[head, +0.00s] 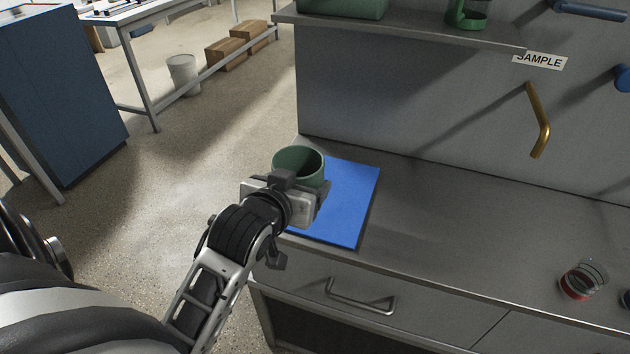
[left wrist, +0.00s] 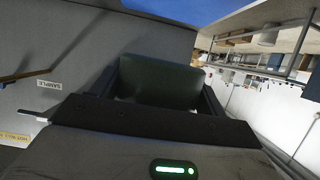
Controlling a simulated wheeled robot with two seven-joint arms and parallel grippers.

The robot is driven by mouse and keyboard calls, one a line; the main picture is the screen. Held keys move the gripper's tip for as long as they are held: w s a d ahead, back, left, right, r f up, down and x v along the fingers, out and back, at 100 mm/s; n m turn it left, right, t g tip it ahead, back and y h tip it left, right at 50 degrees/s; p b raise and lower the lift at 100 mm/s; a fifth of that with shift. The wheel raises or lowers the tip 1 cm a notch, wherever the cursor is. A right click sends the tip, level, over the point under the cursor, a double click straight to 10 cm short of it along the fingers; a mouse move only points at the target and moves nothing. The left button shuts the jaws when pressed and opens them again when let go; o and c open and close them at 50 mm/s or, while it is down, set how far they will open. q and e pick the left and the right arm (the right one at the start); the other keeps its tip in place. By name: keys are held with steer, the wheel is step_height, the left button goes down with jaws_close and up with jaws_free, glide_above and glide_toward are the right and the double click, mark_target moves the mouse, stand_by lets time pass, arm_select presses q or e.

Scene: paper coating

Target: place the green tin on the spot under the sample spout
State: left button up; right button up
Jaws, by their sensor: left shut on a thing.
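The green tin (head: 300,161) is an open-topped cup, held upright in my left gripper (head: 308,190) over the left end of the counter, by the blue mat. In the left wrist view the tin (left wrist: 158,82) fills the space between the fingers of the left gripper (left wrist: 155,92). The brass sample spout (head: 539,125) comes out of the back wall at the right, under the SAMPLE label (head: 539,61). The counter under the spout looks bare. The spout is well to the right of the tin. My right gripper is in neither view.
The blue mat (head: 345,205) lies at the counter's left end. A glass with red contents (head: 583,280) stands at the front right. A shelf (head: 400,29) overhangs the back. The counter (head: 455,215) between mat and glass is clear.

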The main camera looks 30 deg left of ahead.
mark_target(299, 174)
arm_select(q)
steer(key=w+a, duration=0.1)
steer(key=w+a+f, duration=0.1)
steer(key=w+f, duration=0.1)
steer(key=w, duration=0.1)
steer(key=shift+a, duration=0.4)
steer(key=w+a+f, duration=0.1)
steer(key=w+f, duration=0.1)
steer(key=f, duration=0.1)
steer(key=w+a+f, duration=0.1)
steer(key=w+f, duration=0.1)
steer(key=shift+a+f+b, duration=0.15)
steer(key=shift+a+b, duration=0.15)
steer(key=shift+w+a+f, duration=0.25)
steer(key=shift+w+f, duration=0.05)
steer(key=shift+f, duration=0.2)
steer(key=shift+w+f, duration=0.1)
steer(key=shift+f, duration=1.5)
steer(key=shift+f, duration=0.1)
steer(key=o, duration=1)
